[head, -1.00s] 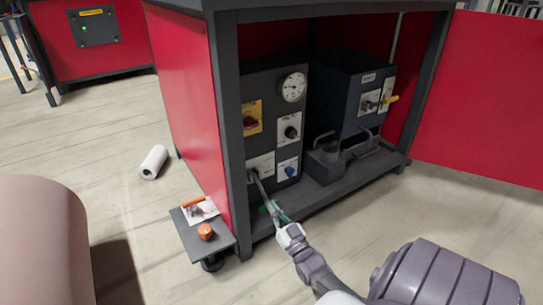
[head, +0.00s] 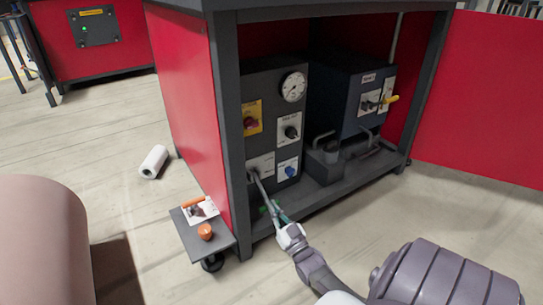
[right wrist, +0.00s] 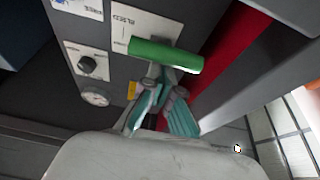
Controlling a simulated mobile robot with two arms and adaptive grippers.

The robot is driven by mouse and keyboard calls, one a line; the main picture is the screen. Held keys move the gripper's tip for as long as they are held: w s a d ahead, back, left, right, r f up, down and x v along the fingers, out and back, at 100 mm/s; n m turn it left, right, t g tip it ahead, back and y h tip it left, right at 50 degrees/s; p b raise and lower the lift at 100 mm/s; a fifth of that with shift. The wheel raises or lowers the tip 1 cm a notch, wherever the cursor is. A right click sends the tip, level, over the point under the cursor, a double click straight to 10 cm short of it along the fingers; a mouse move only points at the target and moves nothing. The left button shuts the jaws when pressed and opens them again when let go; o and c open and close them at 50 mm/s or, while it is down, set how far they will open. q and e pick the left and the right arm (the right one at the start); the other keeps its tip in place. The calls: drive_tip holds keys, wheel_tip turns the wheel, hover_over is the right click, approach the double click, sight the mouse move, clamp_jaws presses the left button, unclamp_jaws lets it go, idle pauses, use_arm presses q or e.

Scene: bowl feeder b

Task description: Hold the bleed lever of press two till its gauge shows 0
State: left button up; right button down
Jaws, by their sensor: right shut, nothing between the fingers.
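The bleed lever has a green handle (right wrist: 165,54) in front of a white plate lettered BLEED (right wrist: 140,24) in the right wrist view. In the head view the plate is low on the dark control box, and a grey rod slants down from it. My right gripper (head: 277,213) is at the lower end of this rod. It is shut with nothing between its fingers (right wrist: 160,80), whose tips are close to the green handle. Whether they touch it I cannot tell. The round white gauge (head: 293,87) is at the box's top right; its reading is too small to tell. My left gripper is not in view.
The box (head: 272,75) stands on a red and grey bench's lower shelf, with a red switch (head: 250,122), a black knob (head: 291,132) and a blue knob (head: 289,170). A second dark box (head: 345,95) stands to its right. A small side shelf (head: 190,240) juts out left.

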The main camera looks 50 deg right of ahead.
drive_tip(key=shift+a+f+g, duration=0.25)
drive_tip(key=shift+f+g, duration=0.05)
drive_tip(key=shift+f, duration=0.85)
drive_tip(key=r+v, duration=0.1)
drive_tip(key=v, duration=1)
drive_tip(key=shift+s+d+r, duration=0.15)
drive_tip(key=shift+s+d, duration=0.05)
drive_tip(key=shift+s, duration=0.2)
